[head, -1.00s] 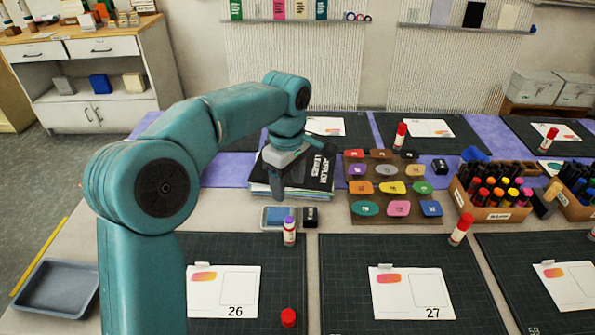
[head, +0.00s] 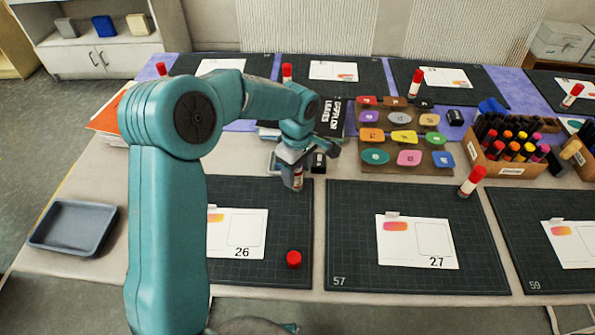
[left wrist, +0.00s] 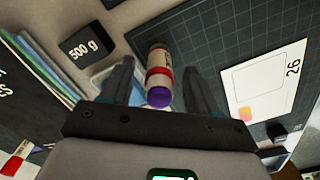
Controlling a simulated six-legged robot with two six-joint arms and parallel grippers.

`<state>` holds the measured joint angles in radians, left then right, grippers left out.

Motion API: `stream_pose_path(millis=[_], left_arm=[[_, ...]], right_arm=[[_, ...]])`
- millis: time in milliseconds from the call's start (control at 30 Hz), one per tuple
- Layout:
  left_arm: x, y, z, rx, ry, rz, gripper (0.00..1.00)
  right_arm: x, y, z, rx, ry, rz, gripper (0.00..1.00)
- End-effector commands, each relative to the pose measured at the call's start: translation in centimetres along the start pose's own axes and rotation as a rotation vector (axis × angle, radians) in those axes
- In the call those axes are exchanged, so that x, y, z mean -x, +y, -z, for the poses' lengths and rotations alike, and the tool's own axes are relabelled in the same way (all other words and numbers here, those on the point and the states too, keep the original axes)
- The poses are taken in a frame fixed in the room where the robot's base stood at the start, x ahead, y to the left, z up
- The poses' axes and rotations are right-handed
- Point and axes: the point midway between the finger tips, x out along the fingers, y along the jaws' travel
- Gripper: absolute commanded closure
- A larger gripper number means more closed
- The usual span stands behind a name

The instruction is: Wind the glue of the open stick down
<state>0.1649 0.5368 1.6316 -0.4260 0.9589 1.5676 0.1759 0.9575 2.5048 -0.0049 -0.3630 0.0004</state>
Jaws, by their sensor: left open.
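The open glue stick (head: 298,183) stands on the dark mat with card 26, mostly hidden behind my left gripper (head: 297,165) in the head view. In the left wrist view the open glue stick (left wrist: 158,62) shows a pale label, a red band and purple glue (left wrist: 159,97) at its near end. My left gripper (left wrist: 160,90) is open, with one finger on each side of the stick and visible gaps between. The stick's red cap (head: 293,259) lies apart on the mat's front right. My right gripper is not in view.
A black 500 g weight (left wrist: 82,48) and an ink pad (left wrist: 105,78) sit close to the stick. Card 26 (head: 240,233) lies on the mat. A capped glue stick (head: 472,181) stands on the mat to the right. A grey tray (head: 74,229) is at left.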

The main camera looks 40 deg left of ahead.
Motion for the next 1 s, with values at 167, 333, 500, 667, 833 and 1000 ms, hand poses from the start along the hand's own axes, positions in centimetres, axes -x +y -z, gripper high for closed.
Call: stream_pose_path(millis=[167,333,500,667,833,1000], left_arm=[[-0.96,0.15,0.03,0.0,0.0,-0.001,0.4],[-1.03,0.14,0.03,0.0,0.0,-0.001,0.4],[-1.02,0.13,0.02,0.0,0.0,-0.001,0.69],[-1.01,0.13,0.02,0.0,0.0,-0.001,0.74],[-1.0,0.14,0.02,0.0,0.0,-0.001,0.95],[-0.99,0.14,0.02,0.0,0.0,-0.001,0.95]], right_arm=[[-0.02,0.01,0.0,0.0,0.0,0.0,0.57],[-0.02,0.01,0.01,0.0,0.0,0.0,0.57],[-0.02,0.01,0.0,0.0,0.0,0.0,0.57],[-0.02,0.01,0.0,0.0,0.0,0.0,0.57],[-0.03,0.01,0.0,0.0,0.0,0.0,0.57],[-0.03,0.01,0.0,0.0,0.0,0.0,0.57]])
